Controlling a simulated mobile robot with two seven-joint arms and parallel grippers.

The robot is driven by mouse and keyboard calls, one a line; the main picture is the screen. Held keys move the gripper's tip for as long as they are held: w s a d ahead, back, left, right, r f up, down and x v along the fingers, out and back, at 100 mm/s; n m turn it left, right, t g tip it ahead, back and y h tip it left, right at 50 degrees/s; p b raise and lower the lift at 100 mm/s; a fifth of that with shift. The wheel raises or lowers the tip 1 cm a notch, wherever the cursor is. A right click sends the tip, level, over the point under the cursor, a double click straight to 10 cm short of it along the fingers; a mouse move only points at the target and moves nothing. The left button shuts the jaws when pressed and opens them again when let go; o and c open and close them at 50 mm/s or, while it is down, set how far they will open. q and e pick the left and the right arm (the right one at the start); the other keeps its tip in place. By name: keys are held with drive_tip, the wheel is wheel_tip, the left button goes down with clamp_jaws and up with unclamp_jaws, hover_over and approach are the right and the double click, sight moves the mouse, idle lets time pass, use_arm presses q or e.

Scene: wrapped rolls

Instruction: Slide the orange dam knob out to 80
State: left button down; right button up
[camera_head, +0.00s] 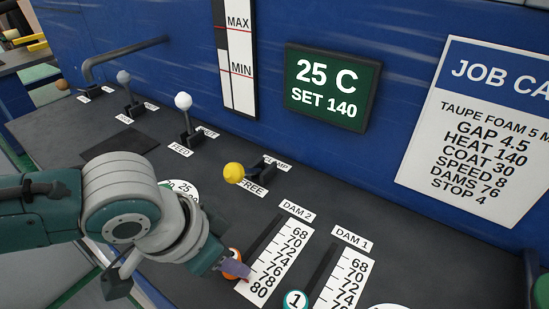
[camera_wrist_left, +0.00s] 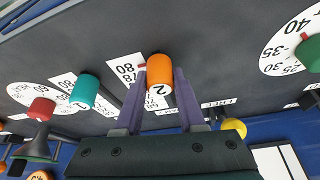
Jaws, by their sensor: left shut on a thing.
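The orange dam knob, marked 2, sits near the 80 end of the DAM 2 scale (camera_head: 276,262). It shows only partly in the head view (camera_head: 231,255) and clearly in the left wrist view (camera_wrist_left: 159,70). A red mark beside the knob lies close to the 80 in the wrist view. My left gripper (camera_head: 236,268) is shut on the orange knob, with one purple finger on each side of it in the wrist view (camera_wrist_left: 160,84). My fingers and wrist hide part of the knob in the head view. My right gripper is in neither view.
The teal knob 1 (camera_head: 295,299) is on the DAM 1 slot beside DAM 2. A yellow-knobbed lever (camera_head: 234,172) and a white-knobbed lever (camera_head: 184,101) stand behind my left arm. The job card (camera_head: 480,130) reads DAMS 76.

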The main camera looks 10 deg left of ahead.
use_arm(q)
drive_tip(key=c, duration=0.9)
unclamp_jaws()
drive_tip(key=shift+s, duration=0.1)
drive_tip(key=shift+o, duration=0.8)
drive_tip(key=shift+s, duration=0.15)
drive_tip(key=shift+o, duration=1.2)
drive_tip(key=p+v, duration=0.2)
drive_tip(key=v, duration=0.8)
